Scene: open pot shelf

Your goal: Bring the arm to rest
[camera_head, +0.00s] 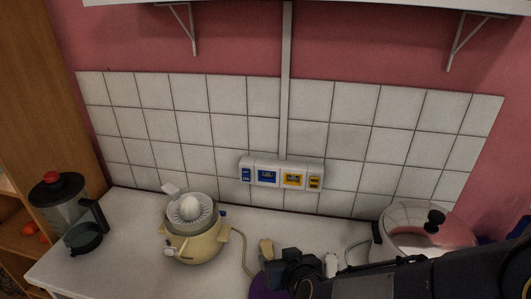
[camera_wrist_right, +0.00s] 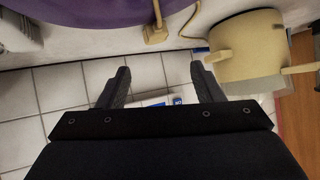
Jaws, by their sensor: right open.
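My right arm comes in from the lower right of the head view. Its dark gripper (camera_head: 289,270) is above the front middle of the counter. In the right wrist view the two black fingers (camera_wrist_right: 160,84) are spread apart with nothing between them, and tiles and a wall socket show behind the gap. My left gripper does not show in either view. A large pot with a lid (camera_head: 408,217) stands at the right end of the counter, partly hidden behind my right arm.
A cream citrus juicer (camera_head: 196,243) stands left of the gripper. A blender (camera_head: 68,207) stands at the far left. A purple object (camera_head: 262,288) is partly hidden by the gripper. A wall socket panel (camera_head: 281,175) and shelf (camera_head: 330,8) are behind. The white counter (camera_head: 135,250) has free room between blender and juicer.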

